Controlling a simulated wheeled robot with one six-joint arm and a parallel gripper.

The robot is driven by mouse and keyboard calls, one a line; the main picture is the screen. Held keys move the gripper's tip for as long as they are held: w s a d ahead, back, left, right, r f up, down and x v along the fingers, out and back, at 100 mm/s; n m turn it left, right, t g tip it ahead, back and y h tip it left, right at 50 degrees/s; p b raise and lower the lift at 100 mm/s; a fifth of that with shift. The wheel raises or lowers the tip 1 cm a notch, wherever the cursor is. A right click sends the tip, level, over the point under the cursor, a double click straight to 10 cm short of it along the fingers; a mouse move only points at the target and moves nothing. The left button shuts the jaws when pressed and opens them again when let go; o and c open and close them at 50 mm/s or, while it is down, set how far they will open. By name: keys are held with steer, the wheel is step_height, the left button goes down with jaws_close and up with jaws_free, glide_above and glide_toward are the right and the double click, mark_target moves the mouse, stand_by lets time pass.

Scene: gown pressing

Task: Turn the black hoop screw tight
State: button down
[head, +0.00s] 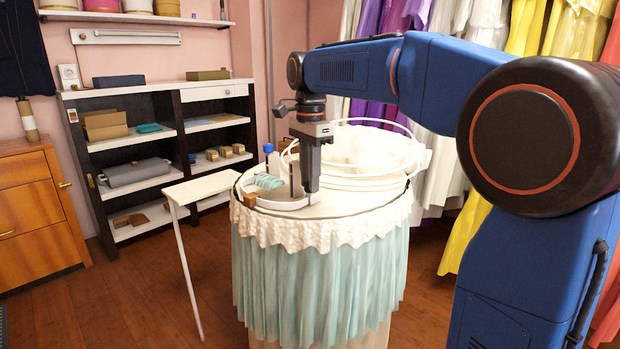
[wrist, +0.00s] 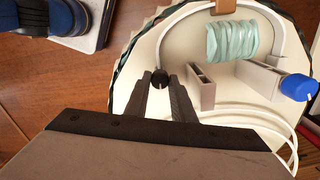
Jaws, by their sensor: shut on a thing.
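The black hoop screw (wrist: 159,78) is a small dark round knob at the end of a white curved hoop band (wrist: 151,48), seen in the wrist view. My gripper (wrist: 160,86) has its two dark fingers on either side of the screw, shut on it. In the head view my gripper (head: 312,193) points straight down at the front of the round tabletop, where the white hoop (head: 285,204) lies. There the screw is too small and covered to make out. How tight the screw is cannot be told.
A teal ribbed roll (wrist: 230,39), a grey upright block and a blue-capped item (wrist: 298,87) stand close to my fingers. Large white rings (head: 375,150) rise behind. A mint pleated skirt (head: 320,280) hangs round the table. A narrow white side table (head: 205,187) stands left.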

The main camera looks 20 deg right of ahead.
steer(key=m, duration=0.6)
stand_by(0.7)
steer(key=c, duration=1.5)
jaws_free()
step_height(320, 180, up, 18)
steer(key=shift+f, duration=0.25)
